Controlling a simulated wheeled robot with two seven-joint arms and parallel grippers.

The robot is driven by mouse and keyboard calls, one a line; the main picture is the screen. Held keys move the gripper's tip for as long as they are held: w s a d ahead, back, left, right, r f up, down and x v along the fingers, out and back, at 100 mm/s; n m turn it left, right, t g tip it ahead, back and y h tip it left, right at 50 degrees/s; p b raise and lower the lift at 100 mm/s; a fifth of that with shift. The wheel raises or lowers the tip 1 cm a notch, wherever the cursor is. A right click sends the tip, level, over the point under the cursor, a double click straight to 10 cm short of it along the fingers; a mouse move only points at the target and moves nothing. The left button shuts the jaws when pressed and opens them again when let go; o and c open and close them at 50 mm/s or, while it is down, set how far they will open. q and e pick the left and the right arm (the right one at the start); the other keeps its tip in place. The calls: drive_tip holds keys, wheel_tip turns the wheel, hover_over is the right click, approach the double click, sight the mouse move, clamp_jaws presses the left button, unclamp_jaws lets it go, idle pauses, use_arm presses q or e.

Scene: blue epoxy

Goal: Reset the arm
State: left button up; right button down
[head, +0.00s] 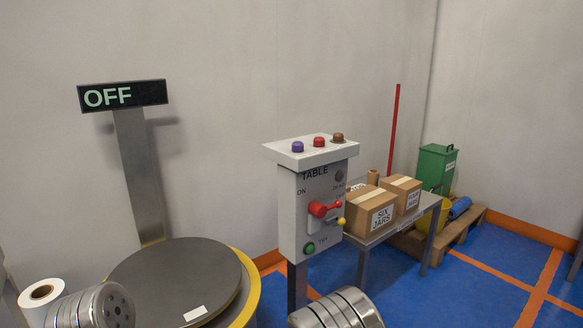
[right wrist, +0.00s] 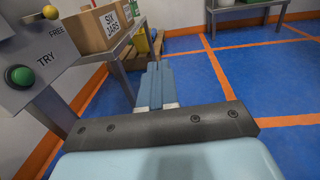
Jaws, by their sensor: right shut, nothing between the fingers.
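My right gripper (right wrist: 155,84) shows in the right wrist view, its blue-grey fingers shut together with nothing between them. It points out over the blue floor, to the right of the control post and apart from it. In the head view only silver arm links of mine show at the bottom edge; the right gripper is not seen there. My left gripper is out of view. The grey control post (head: 300,211) is labelled TABLE and carries a red lever (head: 322,209), a yellow knob, a green button (head: 309,248) and coloured buttons on top.
A round turntable (head: 175,275) with a yellow edge stands left, before a sign reading OFF (head: 122,95). A white roll (head: 42,292) is at the far left. A bench with cardboard boxes (head: 370,210) stands behind the post.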

drive_tip(key=s+d+f+m+g+y, duration=0.35)
drive_tip(key=s+f+g, duration=0.25)
drive_tip(key=s+f, duration=0.45)
drive_tip(key=s+d+f+m+g+y, duration=0.2)
drive_tip(key=s+f+m+g, duration=0.35)
drive_tip(key=s+f, duration=0.5)
drive_tip(key=s+a+f+m+y, duration=0.2)
drive_tip(key=s+a+m+y, duration=0.2)
drive_tip(key=m, duration=0.5)
drive_tip(key=s+a+f+m+y, duration=0.3)
drive_tip(key=s+a+m+y, duration=0.1)
drive_tip(key=a+m+y, duration=0.4)
drive_tip(key=shift+m, duration=1.2)
